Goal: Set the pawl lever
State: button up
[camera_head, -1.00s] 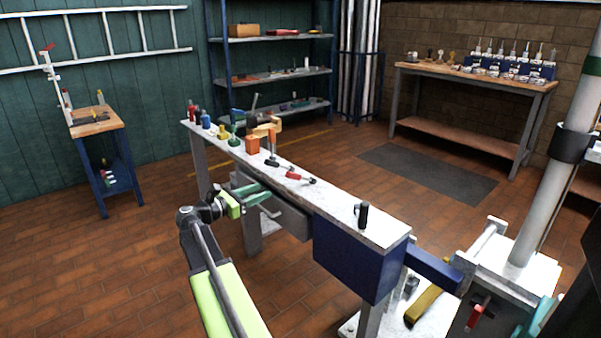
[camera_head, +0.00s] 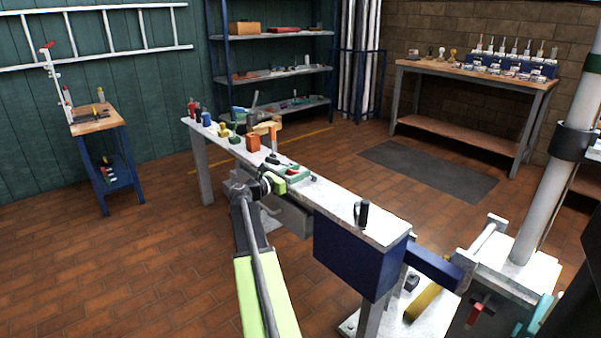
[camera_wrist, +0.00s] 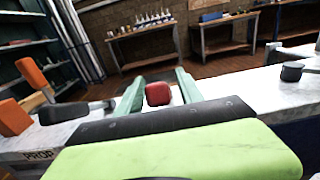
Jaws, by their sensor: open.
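My gripper (camera_head: 296,174) is open over the narrow white bench (camera_head: 340,202), around the middle of its length. In the wrist view its two green fingers (camera_wrist: 160,84) stand on either side of a red grip (camera_wrist: 158,94), with the grip low between them. The rest of that red-handled piece is hidden behind my gripper's dark and lime body, and I cannot tell whether the fingers touch it. Another red handle (camera_head: 475,314) shows on the white mast base at the lower right. I cannot tell which of the two is the pawl lever.
A short black cylinder (camera_head: 361,213) stands near the bench's right end; it also shows in the wrist view (camera_wrist: 292,72). Left of my gripper are an orange-handled tool (camera_head: 272,138), an orange block (camera_head: 253,143) and several small items. A pale mast (camera_head: 553,190) rises at right.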

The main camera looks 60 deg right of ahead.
jog(key=shift+s+d, duration=0.2)
jog(key=shift+d, duration=0.2)
grip_shut()
jog(key=shift+w+a, duration=0.1)
dwell(1.1)
